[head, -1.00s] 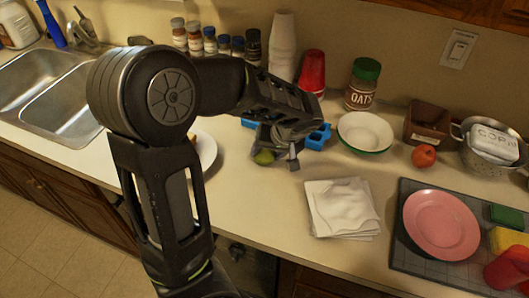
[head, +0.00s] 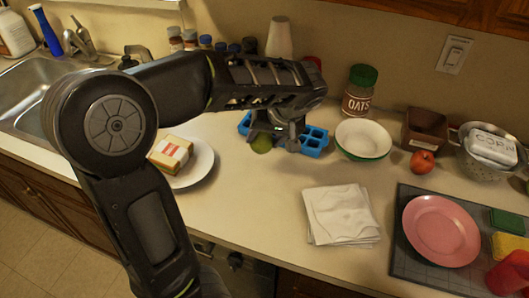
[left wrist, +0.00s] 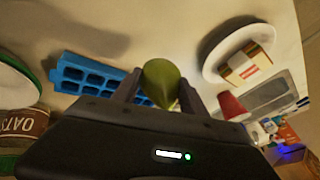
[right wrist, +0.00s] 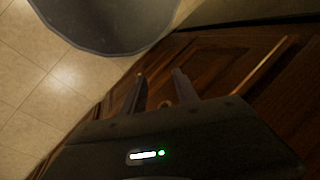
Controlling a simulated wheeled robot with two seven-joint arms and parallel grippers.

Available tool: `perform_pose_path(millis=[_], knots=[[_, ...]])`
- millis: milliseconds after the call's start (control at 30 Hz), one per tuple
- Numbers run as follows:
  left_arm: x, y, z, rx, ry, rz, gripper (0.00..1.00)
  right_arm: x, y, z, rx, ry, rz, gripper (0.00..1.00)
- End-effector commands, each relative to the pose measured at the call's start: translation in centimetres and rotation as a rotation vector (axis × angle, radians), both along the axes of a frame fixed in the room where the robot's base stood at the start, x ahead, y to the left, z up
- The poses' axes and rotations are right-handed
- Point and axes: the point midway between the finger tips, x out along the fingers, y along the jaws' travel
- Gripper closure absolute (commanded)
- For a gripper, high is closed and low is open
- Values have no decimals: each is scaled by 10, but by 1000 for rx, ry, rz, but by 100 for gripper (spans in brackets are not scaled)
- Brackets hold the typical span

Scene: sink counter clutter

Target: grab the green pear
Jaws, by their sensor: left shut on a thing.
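The green pear (head: 262,144) shows in the head view under my left gripper (head: 277,138), in front of the blue ice tray (head: 315,142). In the left wrist view the pear (left wrist: 161,80) sits between the two fingers of my left gripper (left wrist: 160,92), which is shut on it. The pear seems held above the counter; the gripper hides part of it. My right gripper (right wrist: 160,82) shows only in the right wrist view. Its fingers are apart with nothing between them, near brown cabinet doors (right wrist: 225,65).
A plate (head: 203,170) with a boxed item (head: 170,153) stands left of the pear. A bowl (head: 363,138), oats jar (head: 361,90) and red apple (head: 422,162) are to the right. Folded napkins (head: 341,214) lie in front. The counter between plate and napkins is clear.

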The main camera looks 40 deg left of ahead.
Motion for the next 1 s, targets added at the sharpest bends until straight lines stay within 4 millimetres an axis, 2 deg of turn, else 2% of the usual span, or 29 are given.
perform_pose_path(millis=[100,233,1000], knots=[[1,0,16,1,-3,0,97,0,0,-2,1,-1,1,64],[1,0,23,1,-2,-2,97,0,0,-3,1,-1,1,64],[0,0,22,1,0,0,97,0,0,-3,1,-1,1,64]])
